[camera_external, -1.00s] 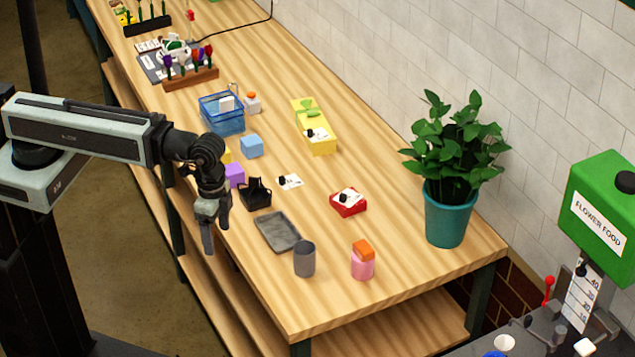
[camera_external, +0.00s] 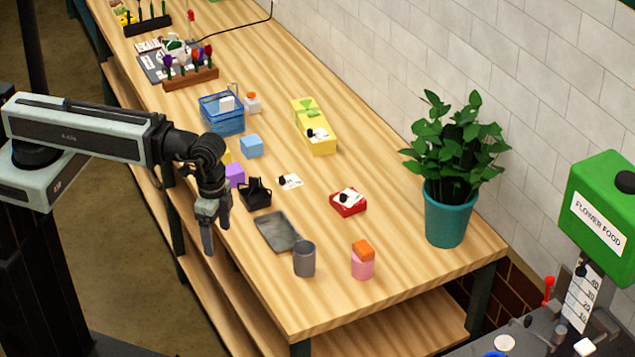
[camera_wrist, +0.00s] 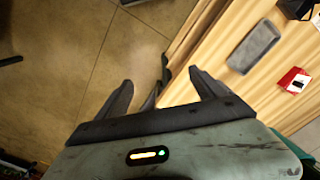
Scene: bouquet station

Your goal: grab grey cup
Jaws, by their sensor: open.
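The grey cup (camera_external: 304,259) stands upright near the front end of the wooden table, just in front of the grey tray (camera_external: 275,232). My gripper (camera_external: 217,240) is off the table's left edge, pointing down, to the left of the tray and the cup. In the wrist view my gripper (camera_wrist: 160,88) has its two fingers spread with nothing between them. The wrist view shows the grey tray (camera_wrist: 254,48) at upper right; I cannot make out the cup there.
A pink jar with an orange lid (camera_external: 362,260) stands right of the cup. A red box (camera_external: 348,204) and black caddy (camera_external: 256,194) are farther back. A potted plant (camera_external: 447,215) stands at the right edge. Table around the cup's front is clear.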

